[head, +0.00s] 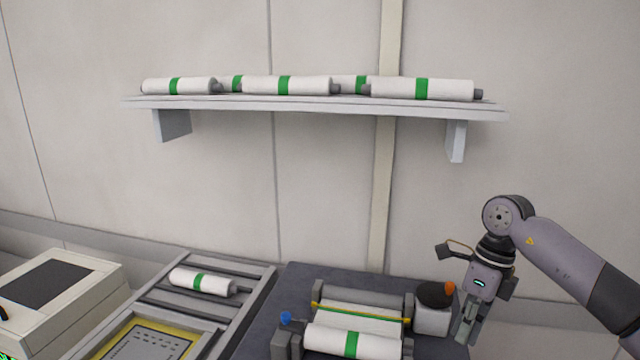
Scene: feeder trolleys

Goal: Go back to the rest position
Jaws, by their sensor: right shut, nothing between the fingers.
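My right gripper (467,330) hangs at the lower right with its fingers pointing down. It is shut and holds nothing. It is just right of a white container with a dark top (432,318), in front of the wall. In the picture its fingers come close to that container; I cannot tell the gap in depth. My left gripper is not in view.
A wall shelf (310,103) bears several white rolls with green bands (287,85). Below, a roller device (362,298) holds a white roll (352,342). Another roll (200,282) lies on a grey rack (240,300). A beige machine (95,280) stands left.

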